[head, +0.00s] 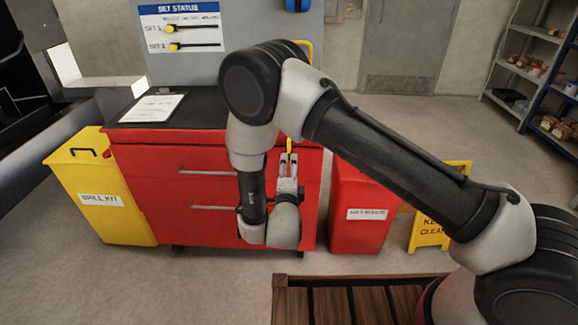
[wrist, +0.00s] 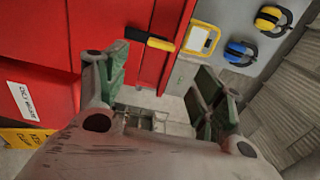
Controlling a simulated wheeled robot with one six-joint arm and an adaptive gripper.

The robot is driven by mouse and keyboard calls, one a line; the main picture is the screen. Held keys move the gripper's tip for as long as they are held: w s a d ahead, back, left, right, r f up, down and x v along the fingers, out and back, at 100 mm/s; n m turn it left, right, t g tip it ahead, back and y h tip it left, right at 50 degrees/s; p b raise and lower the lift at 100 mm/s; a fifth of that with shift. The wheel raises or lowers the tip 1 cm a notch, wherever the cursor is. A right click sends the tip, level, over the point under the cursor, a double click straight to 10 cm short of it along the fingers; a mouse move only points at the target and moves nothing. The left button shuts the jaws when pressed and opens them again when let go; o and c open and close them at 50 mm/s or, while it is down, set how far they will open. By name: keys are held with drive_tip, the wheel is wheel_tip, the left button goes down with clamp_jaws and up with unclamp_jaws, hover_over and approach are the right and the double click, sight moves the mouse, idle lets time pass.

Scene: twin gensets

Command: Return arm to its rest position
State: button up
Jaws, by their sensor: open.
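My gripper (head: 288,162) is in front of the red cabinet (head: 180,170), below the bend of my arm, with its fingers pointing up in the head view. In the wrist view my gripper (wrist: 160,90) has its two green-padded fingers wide apart, with nothing held between them. A black bar with a yellow end (wrist: 150,38) shows beyond the fingers against red. A small yellow piece (head: 289,145) shows just above the fingertips in the head view; I cannot tell whether they touch. My arm reaches in from the right and folds down at the elbow.
A yellow spill kit bin (head: 99,200) stands left of the cabinet. A red bin (head: 362,210) and yellow floor sign (head: 430,232) stand right. A slatted wooden surface (head: 350,304) lies below my arm. Blue (wrist: 240,53) and yellow (wrist: 272,20) ear defenders hang on the grey panel.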

idle(0.4)
wheel_tip(320, 180, down, 11)
drive_tip(key=s+a+n+g+y, duration=0.1)
drive_tip(key=s+a+n+g, duration=0.15)
drive_tip(key=n+g, duration=0.3)
drive_tip(key=s+f+n+g+y, duration=0.2)
drive_tip(key=s+n+g, duration=0.5)
drive_tip(key=s+n, duration=0.1)
drive_tip(key=s+d+r+n, duration=0.1)
drive_tip(key=s+d+r, duration=0.5)
drive_tip(key=d+r, duration=0.7)
drive_tip(key=s+d+r+n+h, duration=0.1)
drive_tip(key=s+d+r, duration=0.5)
drive_tip(key=d+r, duration=0.7)
drive_tip(key=s+d+r+n+g+h, duration=0.1)
drive_tip(key=s+d+r+n, duration=0.2)
drive_tip(key=d+r, duration=1)
drive_tip(key=s+r, duration=0.3)
drive_tip(key=r, duration=0.1)
drive_tip(key=shift+s+d+r, duration=0.25)
drive_tip(key=shift+s+r, duration=0.1)
drive_tip(key=shift+s, duration=0.05)
